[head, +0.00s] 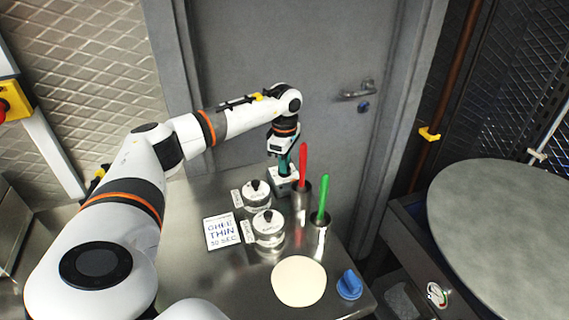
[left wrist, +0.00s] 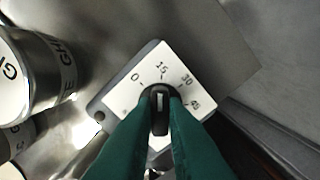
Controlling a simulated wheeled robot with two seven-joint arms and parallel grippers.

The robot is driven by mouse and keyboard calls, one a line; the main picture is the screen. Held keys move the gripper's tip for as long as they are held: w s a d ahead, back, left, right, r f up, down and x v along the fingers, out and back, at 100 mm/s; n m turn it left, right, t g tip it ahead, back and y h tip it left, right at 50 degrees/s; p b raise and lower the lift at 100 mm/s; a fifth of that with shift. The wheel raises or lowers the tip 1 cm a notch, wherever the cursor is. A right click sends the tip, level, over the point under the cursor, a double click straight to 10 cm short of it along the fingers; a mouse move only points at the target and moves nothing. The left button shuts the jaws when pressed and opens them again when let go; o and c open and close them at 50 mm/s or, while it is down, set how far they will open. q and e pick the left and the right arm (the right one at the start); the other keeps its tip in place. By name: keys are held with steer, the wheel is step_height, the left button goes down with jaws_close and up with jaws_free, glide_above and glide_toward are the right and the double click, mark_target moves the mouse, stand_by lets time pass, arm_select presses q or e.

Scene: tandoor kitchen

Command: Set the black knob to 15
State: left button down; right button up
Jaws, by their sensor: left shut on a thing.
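The black knob (left wrist: 158,97) sits on a white dial plate (left wrist: 195,84) marked 0, 15, 30 and 45, in the left wrist view. The green fingers of my left gripper (left wrist: 159,112) are shut on the knob, one on each side. The knob's white line points up the picture, roughly toward the 15 mark; the fingers hide part of the plate. In the head view, my left gripper (head: 285,165) reaches down onto the dial box (head: 283,183) at the table's back edge; the knob is hidden there. My right gripper is not in view.
Two lidded metal pots (head: 257,193) (head: 268,228) and metal cups with a red handle (head: 303,165) and a green handle (head: 322,198) stand close by. A grey door (head: 290,60) is behind.

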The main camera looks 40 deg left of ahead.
arm_select(q)
steer(key=shift+r, duration=0.1)
stand_by(0.3)
steer(key=c, duration=1.5)
jaws_free()
steer(key=shift+o, duration=0.2)
steer(key=shift+r, duration=0.35)
step_height(320, 180, up, 11)
steer(key=b, duration=0.2)
steer(key=shift+r, duration=0.15)
